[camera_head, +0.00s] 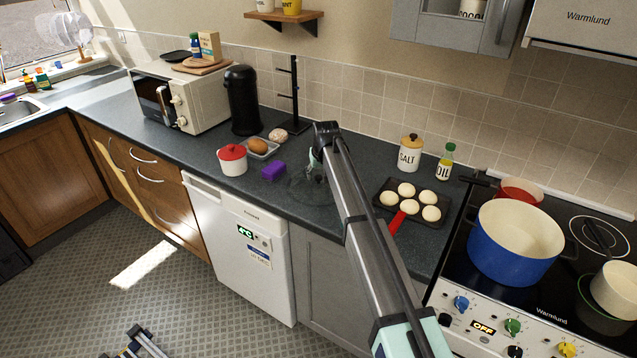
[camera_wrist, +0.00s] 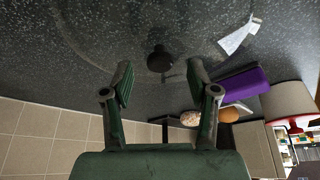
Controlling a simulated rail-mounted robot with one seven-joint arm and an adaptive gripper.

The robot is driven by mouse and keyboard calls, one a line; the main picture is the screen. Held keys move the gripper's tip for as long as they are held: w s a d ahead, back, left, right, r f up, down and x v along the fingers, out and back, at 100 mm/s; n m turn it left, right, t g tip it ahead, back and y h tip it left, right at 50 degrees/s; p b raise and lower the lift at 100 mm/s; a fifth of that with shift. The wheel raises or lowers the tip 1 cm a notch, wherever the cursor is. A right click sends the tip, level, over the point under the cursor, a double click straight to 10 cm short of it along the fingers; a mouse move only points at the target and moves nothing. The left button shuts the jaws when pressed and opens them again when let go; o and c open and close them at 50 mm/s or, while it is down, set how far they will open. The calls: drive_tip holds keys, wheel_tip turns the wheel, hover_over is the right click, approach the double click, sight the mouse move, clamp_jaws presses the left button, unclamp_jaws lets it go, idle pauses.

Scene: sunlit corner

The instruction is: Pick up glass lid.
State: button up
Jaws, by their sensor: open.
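The clear glass lid (camera_head: 303,190) lies on the dark counter below my arm; its outline is faint there. In the wrist view the dark round knob of the glass lid (camera_wrist: 159,60) stands out, with faint curved rim lines on the speckled counter. My gripper (camera_wrist: 159,82) is open and empty, its two green fingers spread to either side of the knob's line, the knob just beyond the fingertips. In the head view my gripper (camera_head: 314,165) is over the lid and partly hidden by my arm. Whether a finger touches the lid I cannot tell.
A purple block (camera_head: 273,170) lies left of the lid, near a white pot with a red lid (camera_head: 232,160) and a tray of food (camera_head: 260,147). A dark rack (camera_head: 293,100) stands behind. A pan of round pale pieces (camera_head: 411,204) is to the right.

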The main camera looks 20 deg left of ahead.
drive_tip(key=shift+x, duration=0.9)
clamp_jaws()
drive_tip(key=shift+r, duration=0.15)
